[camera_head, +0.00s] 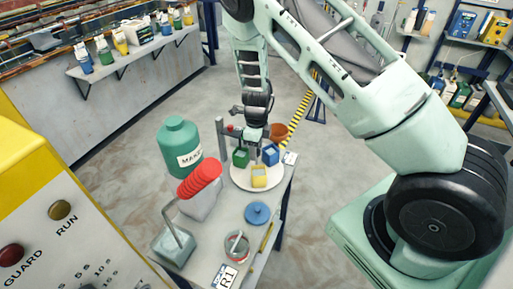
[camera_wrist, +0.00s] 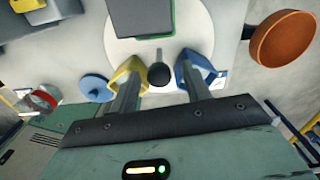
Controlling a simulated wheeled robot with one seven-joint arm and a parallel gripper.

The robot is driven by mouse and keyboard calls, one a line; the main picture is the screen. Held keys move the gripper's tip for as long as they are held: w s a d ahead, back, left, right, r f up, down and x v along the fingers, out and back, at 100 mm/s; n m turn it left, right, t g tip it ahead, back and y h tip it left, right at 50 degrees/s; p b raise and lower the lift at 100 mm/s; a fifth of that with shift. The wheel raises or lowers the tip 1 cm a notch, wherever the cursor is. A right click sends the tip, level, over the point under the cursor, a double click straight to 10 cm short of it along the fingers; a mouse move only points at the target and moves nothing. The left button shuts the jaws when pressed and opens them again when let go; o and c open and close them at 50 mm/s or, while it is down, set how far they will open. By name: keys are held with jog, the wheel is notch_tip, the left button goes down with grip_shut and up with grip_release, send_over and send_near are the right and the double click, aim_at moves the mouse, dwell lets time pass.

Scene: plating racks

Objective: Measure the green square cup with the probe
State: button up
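The green square cup (camera_head: 240,157) stands on the left of a round white plate (camera_head: 235,181) in the head view. In the wrist view, a thin green strip (camera_wrist: 155,36) on the plate may be part of it. A blue cup (camera_head: 271,154) and a yellow cup (camera_head: 260,176) share the plate. My gripper (camera_wrist: 161,72) points down over the plate, its fingers apart. A dark round knob (camera_wrist: 159,75) shows between the fingers with gaps on both sides; I cannot tell whether it is the probe. The fingers cover parts of the yellow and blue cups.

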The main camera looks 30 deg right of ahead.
notch_tip(320, 180, up, 17)
jog(key=b, duration=0.3)
jog(key=shift+r, duration=0.2)
jog(key=shift+s+f, duration=0.1)
jog(key=shift+s, duration=0.05)
dwell(0.6)
